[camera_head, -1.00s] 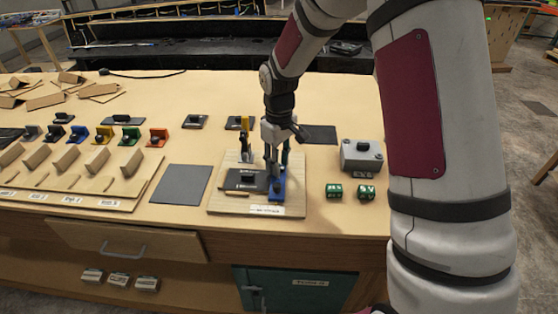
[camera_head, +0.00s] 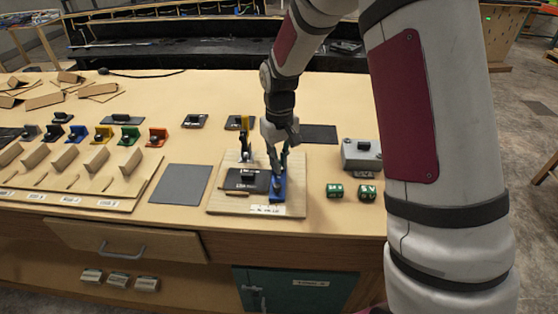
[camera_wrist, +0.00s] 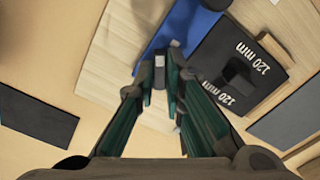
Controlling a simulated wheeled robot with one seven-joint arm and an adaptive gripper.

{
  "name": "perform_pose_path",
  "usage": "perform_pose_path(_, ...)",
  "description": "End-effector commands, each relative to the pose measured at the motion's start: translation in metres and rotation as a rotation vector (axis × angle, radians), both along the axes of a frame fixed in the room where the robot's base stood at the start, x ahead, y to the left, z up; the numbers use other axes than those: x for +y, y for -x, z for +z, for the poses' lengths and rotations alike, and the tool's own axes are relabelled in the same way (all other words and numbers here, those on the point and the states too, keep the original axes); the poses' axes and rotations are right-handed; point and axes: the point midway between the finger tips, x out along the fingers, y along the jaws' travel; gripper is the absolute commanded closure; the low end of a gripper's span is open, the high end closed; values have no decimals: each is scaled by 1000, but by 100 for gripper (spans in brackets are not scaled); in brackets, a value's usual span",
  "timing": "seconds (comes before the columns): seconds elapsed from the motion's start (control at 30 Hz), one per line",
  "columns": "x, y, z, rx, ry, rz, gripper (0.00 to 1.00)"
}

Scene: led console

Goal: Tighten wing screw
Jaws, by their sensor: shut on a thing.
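The blue holder (camera_head: 278,196) stands on the right part of a light wooden board (camera_head: 222,208); it also shows in the wrist view (camera_wrist: 188,25). A small dark piece with a grey tip, apparently the wing screw (camera_wrist: 160,66), sits at the blue holder between my fingertips. My gripper (camera_head: 278,170) points down over the blue holder. In the wrist view my gripper (camera_wrist: 161,82) has its green-sided fingers shut on this piece. A black block marked 120 mm (camera_wrist: 215,82) lies beside the blue holder. The fingers hide most of the screw.
A dark grey mat (camera_head: 180,192) lies left of the board. Coloured holders (camera_head: 130,136) and wooden pieces fill the left side.

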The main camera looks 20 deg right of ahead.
Motion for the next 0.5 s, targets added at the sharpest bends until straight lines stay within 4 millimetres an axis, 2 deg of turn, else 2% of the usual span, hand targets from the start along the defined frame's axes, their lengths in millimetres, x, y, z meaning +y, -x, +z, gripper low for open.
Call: perform_pose_path(0.5, 0, -1, 1, -3, 0, -427, 100)
